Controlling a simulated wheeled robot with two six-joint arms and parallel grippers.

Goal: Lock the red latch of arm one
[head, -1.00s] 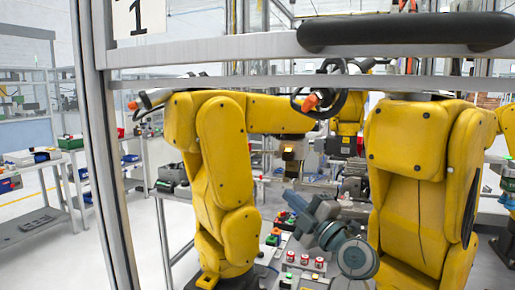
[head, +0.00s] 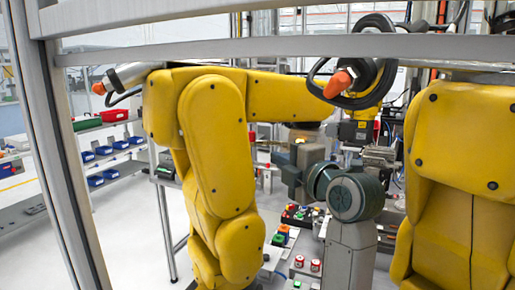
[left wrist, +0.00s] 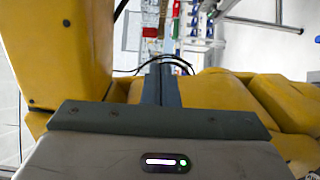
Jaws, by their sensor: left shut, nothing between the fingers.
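Arm one appears to be the yellow robot arm (head: 215,130) in the left half of the head view; its number sign is out of view now. I cannot make out a red latch for certain. An orange-red cap (head: 338,84) sits by a black cable loop on its upper link, and another (head: 98,88) is at its left end. My left gripper (head: 292,178) is in front of the yellow arm's lower right side, below the upper link. In the left wrist view my left gripper's fingers (left wrist: 161,78) are together and empty, with yellow casing around them. My right gripper is not in view.
A second yellow arm (head: 450,170) stands close on the right. A metal frame bar (head: 290,50) crosses the top, and a post (head: 55,150) stands at the left. A bench with small coloured parts (head: 300,215) is below my gripper. Open floor shows at lower left.

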